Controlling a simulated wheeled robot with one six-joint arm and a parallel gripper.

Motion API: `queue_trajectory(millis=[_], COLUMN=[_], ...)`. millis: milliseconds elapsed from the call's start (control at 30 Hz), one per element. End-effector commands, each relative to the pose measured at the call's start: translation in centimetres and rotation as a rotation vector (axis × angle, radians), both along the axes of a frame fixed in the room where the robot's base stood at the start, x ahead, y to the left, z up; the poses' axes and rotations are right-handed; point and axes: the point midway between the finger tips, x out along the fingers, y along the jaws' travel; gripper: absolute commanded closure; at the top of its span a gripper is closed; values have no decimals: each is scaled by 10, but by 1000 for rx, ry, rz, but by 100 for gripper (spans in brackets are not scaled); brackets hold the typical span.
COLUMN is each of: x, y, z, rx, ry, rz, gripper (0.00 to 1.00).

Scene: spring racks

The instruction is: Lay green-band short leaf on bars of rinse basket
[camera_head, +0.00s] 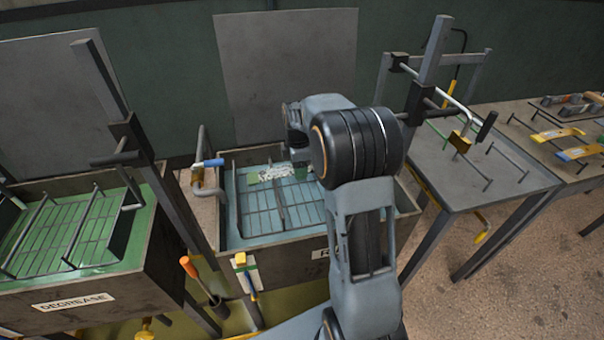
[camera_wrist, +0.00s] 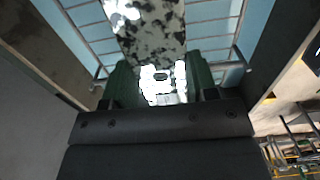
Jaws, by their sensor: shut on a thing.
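The leaf (camera_head: 270,173) is a flat strip with mottled white and dark patches. It also shows in the wrist view (camera_wrist: 150,28), reaching away from me over the basket. My gripper (camera_wrist: 162,80) is shut on the leaf's near end, one green finger on each side. In the head view my arm mostly hides the gripper. The rinse basket (camera_head: 262,222) has thin bars and sits in a tank of pale blue liquid. The leaf is over the basket's far part; I cannot tell whether it touches the bars.
The rinse tank's front wall (camera_head: 285,267) has a label partly hidden by my arm. A degrease tank (camera_head: 90,305) stands at left with a post beside it. At right is a grey table (camera_head: 485,175) with a post and rack bars. Beyond it, yellow-banded leaves (camera_head: 558,134) lie on another table.

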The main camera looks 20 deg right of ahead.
Motion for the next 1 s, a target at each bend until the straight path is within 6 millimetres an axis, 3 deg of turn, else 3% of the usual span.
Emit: queue_trajectory(millis=[367, 667, 1000], x=[6, 7, 8], y=[-10, -13, -13], z=[-12, -44, -47], rx=[-1, 0, -1], ry=[-3, -2, -4], rz=[1, 2, 2], gripper=[90, 90, 90])
